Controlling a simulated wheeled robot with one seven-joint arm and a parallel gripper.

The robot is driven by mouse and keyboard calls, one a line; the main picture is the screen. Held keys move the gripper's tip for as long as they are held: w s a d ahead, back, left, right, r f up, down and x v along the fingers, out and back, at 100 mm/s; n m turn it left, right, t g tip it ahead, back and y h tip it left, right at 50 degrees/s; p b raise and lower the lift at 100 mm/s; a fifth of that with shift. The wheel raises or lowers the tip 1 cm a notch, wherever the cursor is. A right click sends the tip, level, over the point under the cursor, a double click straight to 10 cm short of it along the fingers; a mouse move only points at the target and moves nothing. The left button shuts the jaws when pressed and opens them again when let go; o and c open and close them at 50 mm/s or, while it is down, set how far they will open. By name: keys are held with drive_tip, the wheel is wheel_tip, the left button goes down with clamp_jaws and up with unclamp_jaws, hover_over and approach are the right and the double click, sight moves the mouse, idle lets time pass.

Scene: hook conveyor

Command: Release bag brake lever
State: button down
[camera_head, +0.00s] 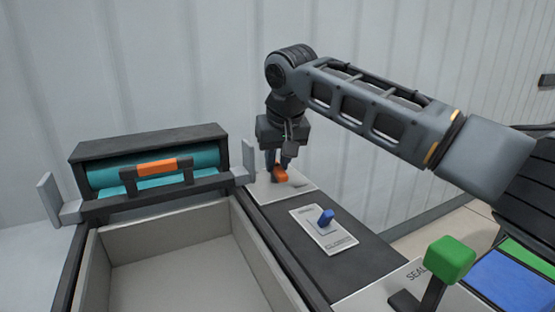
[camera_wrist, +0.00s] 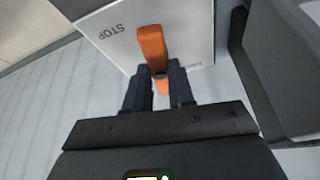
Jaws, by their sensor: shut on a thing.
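An orange lever (camera_head: 280,175) stands on a light square plate (camera_head: 300,187) beside the far right end of the roll holder. In the wrist view the same lever (camera_wrist: 152,46) rises from a plate (camera_wrist: 105,30) marked STOP, with a second label partly hidden by it. My gripper (camera_head: 280,162) reaches down over the lever from above.
A blue switch (camera_head: 326,218) on a labelled plate sits nearer me. A green-knobbed lever (camera_head: 450,258) marked SEAL stands front right. A teal roll (camera_head: 110,178) with an orange-gripped bar (camera_head: 157,167) lies behind an open grey bin (camera_head: 95,265). A pale wall stands close behind.

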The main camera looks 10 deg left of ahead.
drive_tip(key=shift+r+n+p, duration=0.3)
drive_tip(key=shift+n+p, duration=0.1)
drive_tip(key=shift+p, duration=1.3)
drive_tip(key=shift+f+n+g+y+p, duration=0.1)
drive_tip(key=shift+n+g+y+p, duration=0.25)
drive_tip(key=shift+p, duration=0.5)
drive_tip(key=shift+f+n, duration=0.15)
drive_tip(key=shift+n, duration=0.2)
drive_tip(key=shift+d, duration=0.1)
drive_tip(key=c, duration=1)
unclamp_jaws()
drive_tip(key=shift+o, duration=0.2)
